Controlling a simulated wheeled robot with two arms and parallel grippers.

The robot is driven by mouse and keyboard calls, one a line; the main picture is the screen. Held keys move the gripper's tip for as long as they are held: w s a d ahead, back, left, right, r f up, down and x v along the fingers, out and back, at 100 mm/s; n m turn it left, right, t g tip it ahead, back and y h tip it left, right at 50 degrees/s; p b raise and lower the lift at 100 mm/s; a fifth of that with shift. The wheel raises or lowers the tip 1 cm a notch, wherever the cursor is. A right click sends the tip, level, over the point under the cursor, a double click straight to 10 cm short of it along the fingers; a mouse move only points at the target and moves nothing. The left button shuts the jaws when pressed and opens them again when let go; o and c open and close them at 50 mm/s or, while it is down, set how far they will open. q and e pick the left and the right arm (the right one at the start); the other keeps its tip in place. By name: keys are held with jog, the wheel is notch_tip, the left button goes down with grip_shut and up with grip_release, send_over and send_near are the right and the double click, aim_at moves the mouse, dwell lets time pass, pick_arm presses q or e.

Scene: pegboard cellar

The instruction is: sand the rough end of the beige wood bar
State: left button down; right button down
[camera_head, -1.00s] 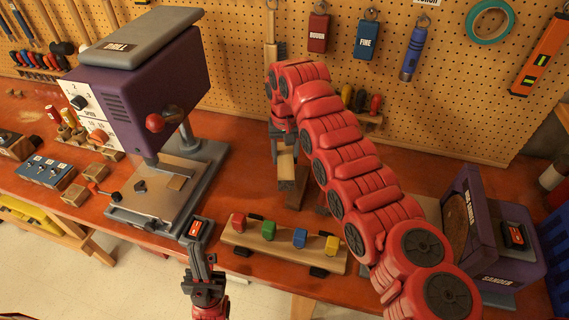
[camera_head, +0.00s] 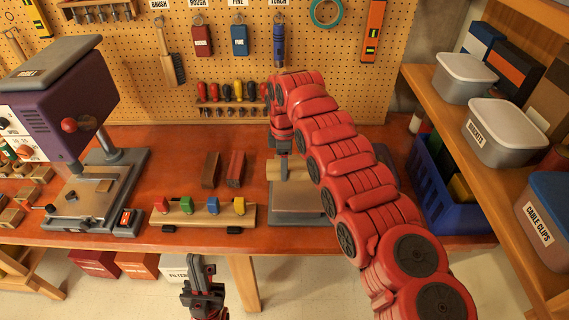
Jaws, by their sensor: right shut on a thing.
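My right gripper (camera_head: 283,168) is shut on the beige wood bar (camera_head: 273,171) and holds it over the grey sander (camera_head: 298,218) base. The bar lies roughly level, its right part running behind my red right arm. My arm hides most of the sander, including its disc, so I cannot tell whether the bar's end touches it. The rough end is not clearly visible. My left gripper (camera_head: 201,270) is low at the bottom, in front of the bench edge and away from the bar. Its fingers look close together, but their opening is unclear.
A brown bar (camera_head: 211,169) and a reddish bar (camera_head: 236,169) lie left of the sander. A wooden strip with coloured blocks (camera_head: 205,216) lies near the front edge. The drill press (camera_head: 66,115) stands left. A blue crate (camera_head: 428,185) and shelf (camera_head: 475,150) are right.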

jog(key=f, duration=0.4)
jog(key=shift+d+f, duration=0.15)
jog(key=shift+d, duration=0.1)
jog(key=shift+d+f+p, duration=0.1)
jog(key=shift+d+p, duration=0.15)
jog(key=shift+p, duration=0.05)
jog(key=shift+d+f, duration=0.5)
jog(key=shift+f, duration=0.05)
jog(key=shift+d+p, duration=0.1)
jog(key=shift+p, duration=0.35)
jog(key=shift+d+p, duration=0.3)
jog(key=shift+p, duration=0.05)
jog(key=shift+d+p, duration=1.1)
jog(key=shift+d, duration=0.1)
jog(key=shift+s+p, duration=0.2)
jog(key=shift+p, duration=0.4)
